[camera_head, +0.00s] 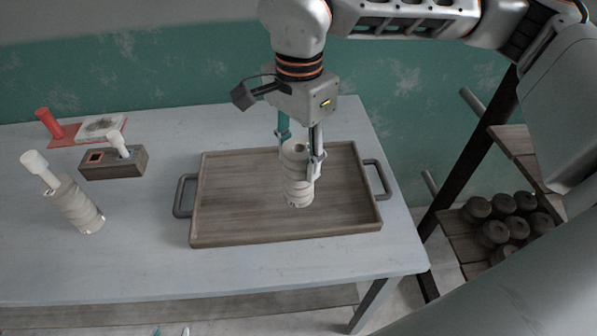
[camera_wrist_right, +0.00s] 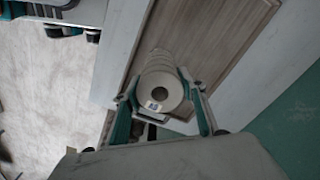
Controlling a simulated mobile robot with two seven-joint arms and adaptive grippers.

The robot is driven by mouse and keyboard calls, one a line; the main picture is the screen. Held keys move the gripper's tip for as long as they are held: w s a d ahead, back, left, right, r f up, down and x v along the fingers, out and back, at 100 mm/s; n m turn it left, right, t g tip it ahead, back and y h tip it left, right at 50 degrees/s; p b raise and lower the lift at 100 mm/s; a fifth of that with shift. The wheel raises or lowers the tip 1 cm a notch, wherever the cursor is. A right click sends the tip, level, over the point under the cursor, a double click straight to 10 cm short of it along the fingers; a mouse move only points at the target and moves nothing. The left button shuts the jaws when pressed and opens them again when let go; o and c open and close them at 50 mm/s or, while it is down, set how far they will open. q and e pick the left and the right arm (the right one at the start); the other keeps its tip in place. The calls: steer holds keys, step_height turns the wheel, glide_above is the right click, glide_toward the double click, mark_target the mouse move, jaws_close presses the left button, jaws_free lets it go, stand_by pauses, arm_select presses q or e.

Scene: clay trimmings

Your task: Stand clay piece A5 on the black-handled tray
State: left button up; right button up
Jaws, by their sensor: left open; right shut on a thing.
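A pale ribbed clay cylinder (camera_head: 294,178) with a hole in its top is upright over the middle of the wooden tray. My right gripper (camera_head: 300,150) is shut on its upper part from above. In the right wrist view the clay piece (camera_wrist_right: 160,88) shows a small label by the hole, too small to read. I cannot tell whether its base touches the tray. The black-handled tray (camera_head: 235,222) lies on the table with a dark handle at each end. My left gripper (camera_head: 171,331) shows only as fingertips at the bottom edge, open and apart from everything.
Another ribbed clay piece (camera_head: 78,207) with a white plug in its top stands at the left of the table. Behind it are a wooden block (camera_head: 133,164) and a red mat (camera_head: 68,141). Dark rounded pieces (camera_head: 494,233) sit on a shelf at right. The tray's left half is bare.

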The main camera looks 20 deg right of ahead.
steer(key=shift+f, duration=2.15)
steer(key=shift+f, duration=0.15)
steer(key=o, duration=1.6)
step_height(320, 180, up, 12)
steer(key=shift+r+p, duration=0.1)
steer(key=shift+p, duration=0.25)
steer(key=shift+s, duration=0.1)
